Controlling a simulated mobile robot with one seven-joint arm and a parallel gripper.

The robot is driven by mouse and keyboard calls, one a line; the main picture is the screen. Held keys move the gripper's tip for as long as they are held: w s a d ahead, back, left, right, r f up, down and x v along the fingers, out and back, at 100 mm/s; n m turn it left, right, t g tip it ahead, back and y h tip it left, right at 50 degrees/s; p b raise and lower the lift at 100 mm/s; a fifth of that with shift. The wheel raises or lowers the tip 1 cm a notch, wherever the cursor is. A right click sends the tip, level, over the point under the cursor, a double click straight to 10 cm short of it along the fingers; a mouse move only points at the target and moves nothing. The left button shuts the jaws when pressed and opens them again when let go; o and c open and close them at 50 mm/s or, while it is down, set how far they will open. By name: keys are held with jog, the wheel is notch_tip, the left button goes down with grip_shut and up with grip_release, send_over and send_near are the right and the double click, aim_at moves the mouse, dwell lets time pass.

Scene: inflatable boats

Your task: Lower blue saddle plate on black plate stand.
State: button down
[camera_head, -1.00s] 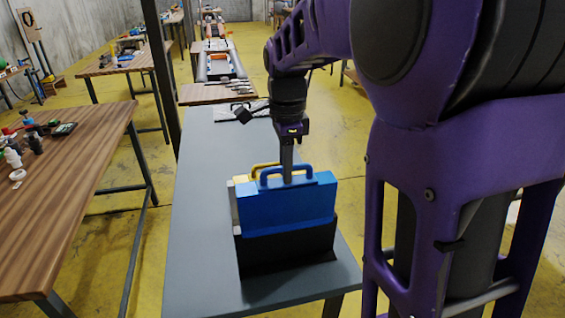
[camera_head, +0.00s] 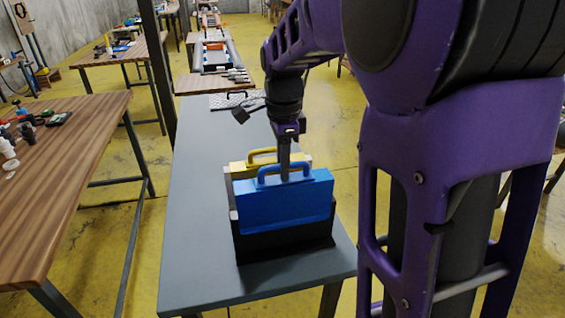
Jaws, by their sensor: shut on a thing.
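The blue saddle plate (camera_head: 285,205) is an upright blue slab with a handle on top. Its lower edge is down at the front of the black plate stand (camera_head: 287,243); whether it rests on the bottom is hidden. My gripper (camera_head: 286,176) reaches down from above and is shut on the blue plate's handle. The fingertips are small and partly hidden by the handle. A yellow plate (camera_head: 240,168) with its own handle stands just behind the blue one, mostly covered by it.
The stand is on a grey table (camera_head: 200,215) with clear room to its left and front. A patterned plate with a dark handle (camera_head: 232,99) lies at the far end. A wooden table (camera_head: 70,150) with small items is at the left.

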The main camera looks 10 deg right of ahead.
aim_at(283, 191)
jog(key=shift+f+b, duration=1.3)
jog(key=shift+f, duration=0.95)
jog(key=shift+f+b, duration=0.35)
jog(key=shift+f, duration=1)
jog(key=c, duration=0.7)
grip_release()
